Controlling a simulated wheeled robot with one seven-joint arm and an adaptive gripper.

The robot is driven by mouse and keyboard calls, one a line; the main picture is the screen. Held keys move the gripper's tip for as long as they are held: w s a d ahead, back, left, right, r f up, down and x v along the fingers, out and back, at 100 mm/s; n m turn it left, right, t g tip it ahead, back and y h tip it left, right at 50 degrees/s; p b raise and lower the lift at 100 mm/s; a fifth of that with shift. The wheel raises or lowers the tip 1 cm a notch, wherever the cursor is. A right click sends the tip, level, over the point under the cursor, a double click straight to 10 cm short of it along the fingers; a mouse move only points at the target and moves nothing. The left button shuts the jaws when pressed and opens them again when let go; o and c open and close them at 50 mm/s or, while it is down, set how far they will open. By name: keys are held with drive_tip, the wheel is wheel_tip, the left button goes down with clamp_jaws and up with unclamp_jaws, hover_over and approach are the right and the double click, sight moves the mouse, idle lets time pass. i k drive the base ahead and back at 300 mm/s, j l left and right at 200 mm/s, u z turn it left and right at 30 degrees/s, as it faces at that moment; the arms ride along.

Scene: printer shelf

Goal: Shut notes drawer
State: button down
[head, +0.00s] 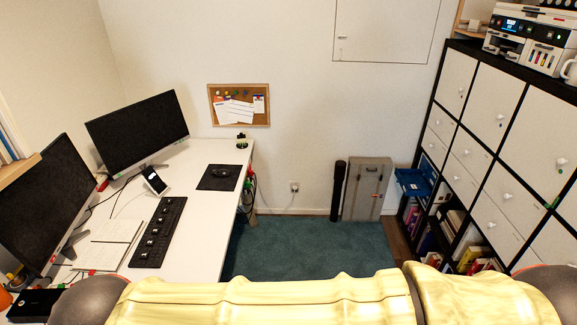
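The notes drawer is not plainly marked in this view. A blue drawer-like box (413,184) sticks out of the lower far end of the black-framed shelf (437,86) on the right. I cannot tell what lies in it. The other drawers of the shelf have white fronts (471,155) with small round knobs and look shut. The lower part of the near shelf is out of the picture. My gripper is not in view.
A white desk (199,212) with two monitors (138,128) stands on the left. A printer (530,38) sits on the shelf. A grey folded case (367,189) leans against the back wall. The teal carpet (310,250) between desk and shelf is clear.

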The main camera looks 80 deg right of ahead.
sight(404, 176)
drive_tip(key=z, duration=4.1)
drive_tip(key=i+j+z, duration=0.25)
drive_tip(key=i+z, duration=0.15)
drive_tip(key=i+j+z, duration=0.4)
drive_tip(key=i+j, duration=0.3)
drive_tip(key=i+j+z, duration=0.1)
drive_tip(key=i+j, duration=0.2)
drive_tip(key=j, duration=0.2)
drive_tip(key=i+j, duration=0.6)
drive_tip(key=j, duration=0.2)
drive_tip(key=i+j+z, duration=0.1)
drive_tip(key=i+j, duration=0.45)
drive_tip(key=j, duration=0.3)
